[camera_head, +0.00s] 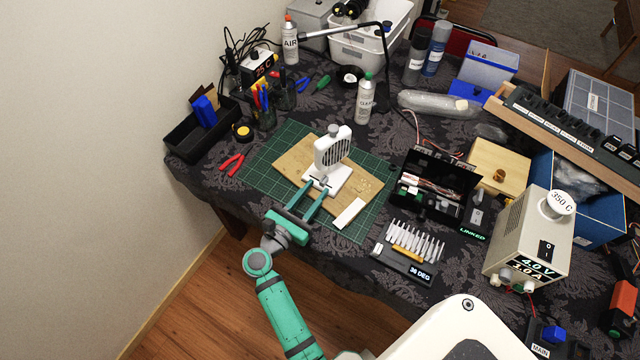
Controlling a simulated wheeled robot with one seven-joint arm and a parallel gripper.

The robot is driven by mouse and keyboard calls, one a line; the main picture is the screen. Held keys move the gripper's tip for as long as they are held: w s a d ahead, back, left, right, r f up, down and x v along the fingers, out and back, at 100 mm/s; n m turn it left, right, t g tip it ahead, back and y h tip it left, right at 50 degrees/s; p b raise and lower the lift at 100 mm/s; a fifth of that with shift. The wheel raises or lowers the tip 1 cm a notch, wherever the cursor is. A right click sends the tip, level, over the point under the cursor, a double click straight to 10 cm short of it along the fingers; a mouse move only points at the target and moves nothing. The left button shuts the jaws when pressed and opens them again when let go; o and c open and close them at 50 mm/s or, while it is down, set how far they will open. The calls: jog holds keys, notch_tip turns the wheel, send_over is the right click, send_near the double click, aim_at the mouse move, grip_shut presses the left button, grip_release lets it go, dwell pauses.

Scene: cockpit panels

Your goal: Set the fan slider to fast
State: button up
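A small white fan (333,150) with a dark grille and a grey knob on top stands upright on a white base (340,182). The base rests on a wooden board (364,188) on the green cutting mat (262,160). A small dark part, perhaps the slider (323,180), shows on the front of the base; its setting is too small to read. My gripper (317,188) comes from the front left, with its two teal fingers apart and their tips at the front of the base. Whether the fingertips touch the slider cannot be told.
Red pliers (232,163) lie to the left. An open black toolbox (433,183), a row of white bits (416,240) and a power supply (527,243) stand to the right. A bottle (364,100) stands behind the fan.

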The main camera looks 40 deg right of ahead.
aim_at(321, 184)
jog(key=shift+x, duration=1.7)
grip_shut()
jog(key=shift+s+d, duration=0.2)
jog(key=shift+s, duration=0.35)
jog(key=shift+s+d, duration=0.2)
jog(key=shift+s, duration=0.4)
grip_release()
jog(key=shift+w, duration=0.1)
jog(key=v, duration=1.1)
jog(key=shift+d, duration=0.1)
